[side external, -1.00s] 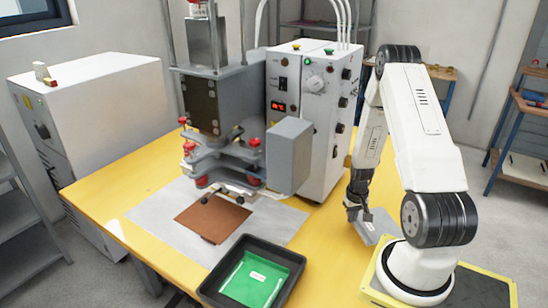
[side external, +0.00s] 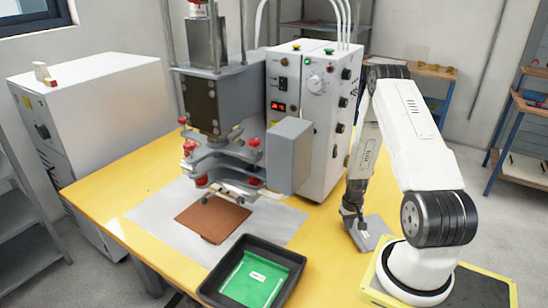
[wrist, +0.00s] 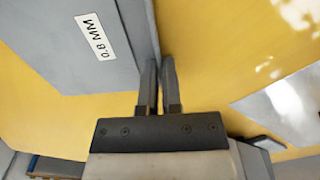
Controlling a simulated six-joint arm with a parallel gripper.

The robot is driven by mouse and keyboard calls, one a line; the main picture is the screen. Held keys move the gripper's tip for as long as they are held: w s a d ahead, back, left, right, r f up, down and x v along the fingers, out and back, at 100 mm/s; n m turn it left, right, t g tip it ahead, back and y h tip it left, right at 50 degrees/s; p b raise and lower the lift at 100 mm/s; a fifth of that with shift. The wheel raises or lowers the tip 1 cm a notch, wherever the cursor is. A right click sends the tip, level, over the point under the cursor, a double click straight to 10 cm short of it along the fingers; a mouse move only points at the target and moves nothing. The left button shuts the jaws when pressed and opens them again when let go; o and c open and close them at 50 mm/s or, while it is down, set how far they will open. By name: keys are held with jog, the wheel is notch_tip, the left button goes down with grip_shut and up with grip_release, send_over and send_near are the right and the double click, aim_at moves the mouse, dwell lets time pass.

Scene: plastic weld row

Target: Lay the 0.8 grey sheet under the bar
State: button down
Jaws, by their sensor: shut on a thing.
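The grey sheet (side external: 371,234) is at the right of the yellow table, beside my arm's base. In the wrist view the sheet (wrist: 65,40) carries a white label reading 0.8 MM. My gripper (side external: 356,221) is shut on the sheet's edge; in the wrist view the fingers (wrist: 159,75) pinch it with almost no gap. I cannot tell whether the sheet touches the table. The bar (side external: 232,190) is at the bottom of the press head, above a brown sheet (side external: 214,219) on the pale metal plate (side external: 283,222).
The white control cabinet (side external: 315,120) and a grey box (side external: 290,155) stand between the press and my arm. Yellow table (side external: 322,235) is clear between plate and sheet.

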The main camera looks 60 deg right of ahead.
jog(key=shift+f, duration=0.1)
jog(key=c, duration=1.2)
grip_release()
jog(key=o, duration=0.4)
notch_tip(320, 180, up, 12)
jog(key=shift+o, duration=0.5)
